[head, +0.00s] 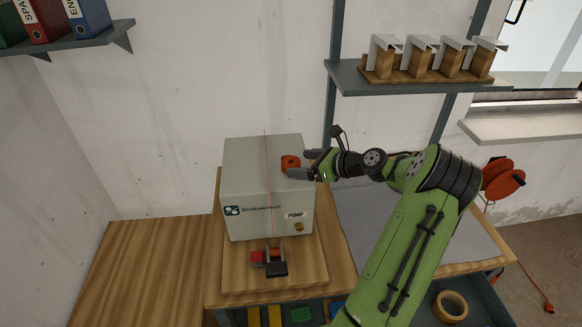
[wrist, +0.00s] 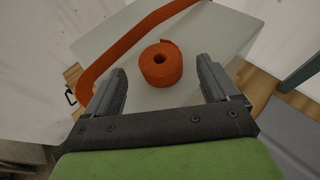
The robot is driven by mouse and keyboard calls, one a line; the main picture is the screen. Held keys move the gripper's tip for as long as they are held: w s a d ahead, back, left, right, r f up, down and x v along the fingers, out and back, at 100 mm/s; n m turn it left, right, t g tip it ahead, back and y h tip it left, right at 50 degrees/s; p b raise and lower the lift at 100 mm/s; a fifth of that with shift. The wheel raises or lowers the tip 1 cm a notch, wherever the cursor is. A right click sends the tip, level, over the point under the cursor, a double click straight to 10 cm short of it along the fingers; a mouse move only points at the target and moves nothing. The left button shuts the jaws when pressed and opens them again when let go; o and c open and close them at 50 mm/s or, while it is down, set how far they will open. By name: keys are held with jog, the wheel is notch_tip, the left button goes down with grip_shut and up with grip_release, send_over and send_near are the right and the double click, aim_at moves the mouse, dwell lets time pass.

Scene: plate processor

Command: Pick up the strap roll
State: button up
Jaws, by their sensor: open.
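The strap roll (head: 290,162) is a small orange coil with a dark centre hole. It lies flat on top of the grey box (head: 262,188), near its right side. In the wrist view the roll (wrist: 161,64) sits ahead of and between the two fingertips. My gripper (head: 300,164) reaches in from the right over the box top; its fingers (wrist: 160,70) are open, one to each side of the roll, with gaps visible on both sides. One finger overlaps the roll's edge in the head view. Whether the fingers touch the box top is not clear.
An orange band (wrist: 120,48) runs past the roll in the wrist view. A red and black tool (head: 270,262) sits before the box on a wooden board (head: 305,275). A shelf (head: 400,82) with wooden blocks hangs behind my arm. A grey mat (head: 350,215) lies right of the box.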

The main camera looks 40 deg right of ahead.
aim_at(296, 163)
jog(key=x, duration=0.3)
jog(key=shift+f, duration=0.1)
jog(key=shift+s, duration=0.1)
jog(key=shift+c, duration=0.5)
jog(key=c, duration=1.1)
notch_tip(296, 163, up, 10)
jog(key=shift+r+p, duration=0.15)
jog(key=shift+p, duration=1.05)
